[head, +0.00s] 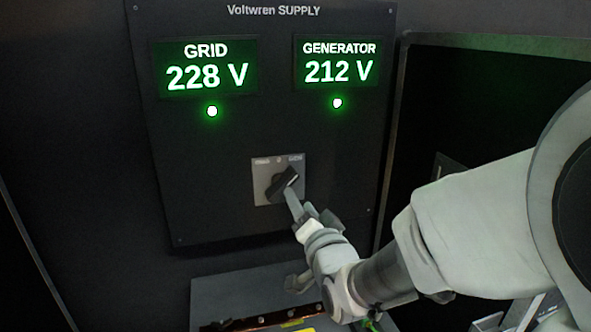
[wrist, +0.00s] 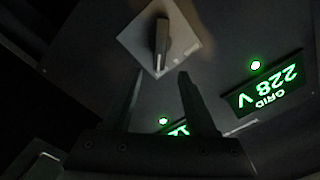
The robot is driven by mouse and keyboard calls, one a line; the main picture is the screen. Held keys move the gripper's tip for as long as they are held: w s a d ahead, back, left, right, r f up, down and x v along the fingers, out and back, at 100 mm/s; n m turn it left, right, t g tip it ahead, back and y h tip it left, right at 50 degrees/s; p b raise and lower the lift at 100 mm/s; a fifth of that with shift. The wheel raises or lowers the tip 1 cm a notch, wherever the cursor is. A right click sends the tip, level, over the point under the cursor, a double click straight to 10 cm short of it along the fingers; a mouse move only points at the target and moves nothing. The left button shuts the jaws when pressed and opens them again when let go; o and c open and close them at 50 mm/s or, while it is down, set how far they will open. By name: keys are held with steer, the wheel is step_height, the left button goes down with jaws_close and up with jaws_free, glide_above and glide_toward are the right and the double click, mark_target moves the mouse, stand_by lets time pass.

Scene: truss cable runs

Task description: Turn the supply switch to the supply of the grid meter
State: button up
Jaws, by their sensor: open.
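The supply switch is a black knob (head: 284,182) on a light grey square plate (head: 262,189), low on the dark supply panel. Its bar leans to the upper right, toward the right-hand label; the small labels are hard to read. The knob also shows in the wrist view (wrist: 162,42). The grid meter (head: 205,72) at upper left reads 228 V, and the generator meter (head: 338,66) at upper right reads 212 V. My gripper (wrist: 160,74) is open and empty. Its fingertips are just short of the knob in the wrist view; in the head view a finger overlaps the knob's lower edge.
A green lamp glows under the grid meter (head: 212,111) and another under the generator meter (head: 337,103). A grey box (head: 225,295) with a yellow mark sits below the panel, under my wrist. A dark framed recess (head: 440,110) is to the right. The panel face left of the switch is clear.

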mark_target(289, 184)
steer(key=shift+w+a+r+p, duration=0.15)
steer(key=shift+w+p, duration=0.55)
steer(key=shift+p, duration=1.55)
steer(key=x, duration=0.3)
steer(key=p+x, duration=0.1)
steer(key=x, duration=0.5)
steer(key=shift+f+p, duration=0.3)
steer(key=shift+s, duration=0.1)
jaws_close()
